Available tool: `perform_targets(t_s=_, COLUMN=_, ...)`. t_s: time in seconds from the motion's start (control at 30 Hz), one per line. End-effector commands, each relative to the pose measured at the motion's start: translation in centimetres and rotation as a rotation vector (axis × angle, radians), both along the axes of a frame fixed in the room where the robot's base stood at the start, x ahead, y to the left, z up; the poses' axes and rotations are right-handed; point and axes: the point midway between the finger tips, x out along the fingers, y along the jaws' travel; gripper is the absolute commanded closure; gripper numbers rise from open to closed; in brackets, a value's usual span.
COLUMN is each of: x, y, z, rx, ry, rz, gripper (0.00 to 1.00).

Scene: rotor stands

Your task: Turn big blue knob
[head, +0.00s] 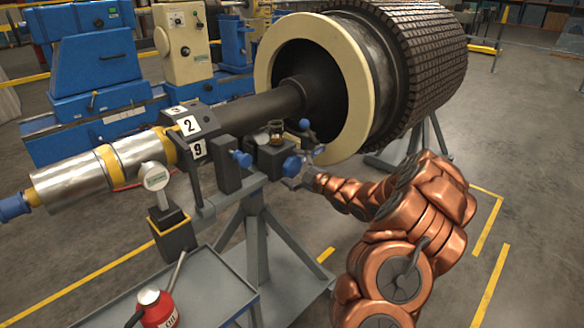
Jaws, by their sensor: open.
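Several blue knobs show on the grey rotor stand in the head view. One large blue knob (292,166) faces my gripper, a second blue knob (242,159) sits to its left, and a smaller blue knob (305,124) stands above. I cannot tell surely which of the first two is bigger. My gripper (304,168), at the end of my copper-coloured arm, is open right beside the large knob on its right side. Its fingers look close around the knob's right edge. I cannot tell whether they touch it.
The stand (257,225) carries a dark shaft (250,108) and a big rotor (420,60) with a cream ring (345,75). A small jar (276,130) sits on top near the knobs. A dial gauge (155,177) and a red oil can (157,308) are at lower left.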

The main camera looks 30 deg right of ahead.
Motion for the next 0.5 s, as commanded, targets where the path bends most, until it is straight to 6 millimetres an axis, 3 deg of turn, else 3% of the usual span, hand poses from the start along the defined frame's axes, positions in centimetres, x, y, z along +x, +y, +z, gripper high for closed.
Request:
perform_targets(t_s=0.13, x=-0.01, y=-0.01, z=0.02, rx=0.000, ry=0.000, rz=0.000, gripper=0.03)
perform_targets(t_s=0.5, x=-0.02, y=-0.04, z=0.03, rx=-0.001, ry=-0.001, rz=-0.001, gripper=0.41)
